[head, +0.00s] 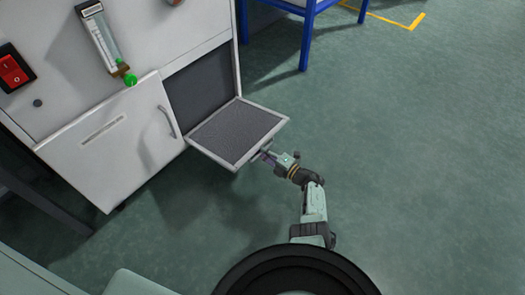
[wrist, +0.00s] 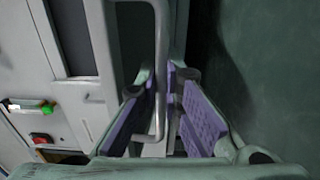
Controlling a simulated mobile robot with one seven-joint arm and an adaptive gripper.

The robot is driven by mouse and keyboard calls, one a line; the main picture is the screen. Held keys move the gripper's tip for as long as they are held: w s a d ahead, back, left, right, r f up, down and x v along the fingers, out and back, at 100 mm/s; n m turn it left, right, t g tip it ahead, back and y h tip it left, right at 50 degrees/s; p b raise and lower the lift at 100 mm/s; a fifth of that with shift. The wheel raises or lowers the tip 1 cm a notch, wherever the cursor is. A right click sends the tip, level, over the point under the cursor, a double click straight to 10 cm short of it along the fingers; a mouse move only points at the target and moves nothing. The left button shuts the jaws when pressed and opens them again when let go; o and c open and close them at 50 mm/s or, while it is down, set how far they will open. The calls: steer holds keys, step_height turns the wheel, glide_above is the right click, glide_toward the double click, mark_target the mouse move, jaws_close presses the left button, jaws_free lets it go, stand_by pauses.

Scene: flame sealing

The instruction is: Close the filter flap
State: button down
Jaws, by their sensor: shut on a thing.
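The filter flap (head: 237,128) hangs open on the front of the white cabinet, swung down and outward like a shelf, with a grey mesh panel in a light frame. Above it, the dark filter opening (head: 200,85) is exposed. My gripper (head: 266,156) is at the flap's outer edge, near its front. In the wrist view, the flap's handle (wrist: 161,60) is a pale bar running between the two purple-padded fingers, and my gripper (wrist: 166,88) is shut on it. The handle is mostly hidden by my gripper in the head view.
A red switch (head: 13,70) and a flow gauge (head: 103,40) are above. A blue-legged table (head: 307,40) stands behind. The green floor (head: 430,150) at right is clear.

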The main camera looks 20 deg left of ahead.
steer(key=shift+r, duration=0.15)
stand_by(0.4)
steer(key=r+h+p, duration=0.1)
steer(key=r+p, duration=0.2)
steer(key=p, duration=0.2)
steer(key=a+r+h+p, duration=0.1)
steer(key=r+p, duration=0.2)
steer(key=p, duration=0.2)
steer(key=r+g+h+p, duration=0.1)
steer(key=r+p, duration=0.3)
steer(key=p, duration=0.1)
steer(key=shift+w+a+r+p, duration=0.1)
steer(key=shift+w+a+p, duration=0.2)
steer(key=shift+p, duration=0.05)
steer(key=shift+w+a+r+g+h+p, duration=0.15)
steer(key=shift+w+a+r+h+p, duration=0.4)
steer(key=shift+w+a+r, duration=1.9)
steer(key=shift+w+a+r+g+h+p, duration=0.3)
steer(key=shift+a+r+p, duration=0.4)
steer(key=shift+a+r, duration=3.8)
steer(key=shift+w+a+r+g+h+p, duration=0.1)
steer(key=shift+w+a+r+h+p, duration=0.45)
steer(key=shift+w+a+r, duration=2.7)
steer(key=s+a, duration=0.1)
steer(key=s+f, duration=0.1)
steer(key=s+a, duration=0.1)
steer(key=shift+s+a+f, duration=0.25)
steer(key=shift+a+f, duration=0.1)
